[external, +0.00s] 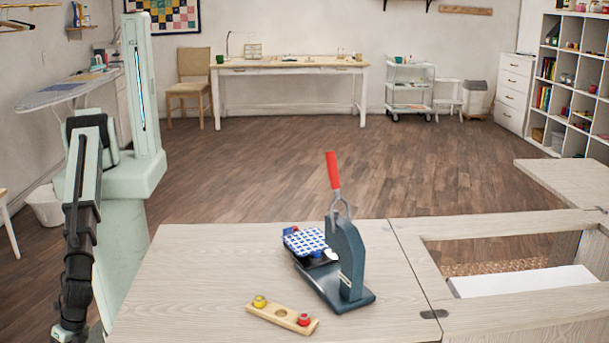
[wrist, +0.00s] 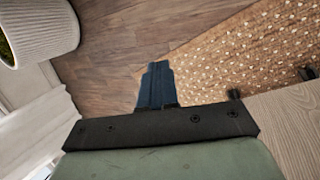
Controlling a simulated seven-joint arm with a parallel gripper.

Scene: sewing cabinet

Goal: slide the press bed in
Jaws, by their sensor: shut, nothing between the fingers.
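The press (external: 346,262) stands upright on the wooden cabinet top, dark blue with a raised red handle (external: 333,170). Its bed (external: 318,261) sticks out to the left of the press body. A blue-and-white checked piece (external: 305,241) lies over the bed and hides much of it. My gripper (wrist: 156,68) is shut and empty in the wrist view, with dark blue fingers together over the floor. In the external view my arm hangs at the left, away from the press, and the fingertips cannot be made out.
A wooden strip (external: 283,317) with yellow and red pieces lies in front of the press. The cabinet top (external: 190,270) is clear to the left. A framed opening (external: 500,250) lies to the right. The wrist view shows a patterned rug (wrist: 220,60) and a ribbed pot (wrist: 40,35).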

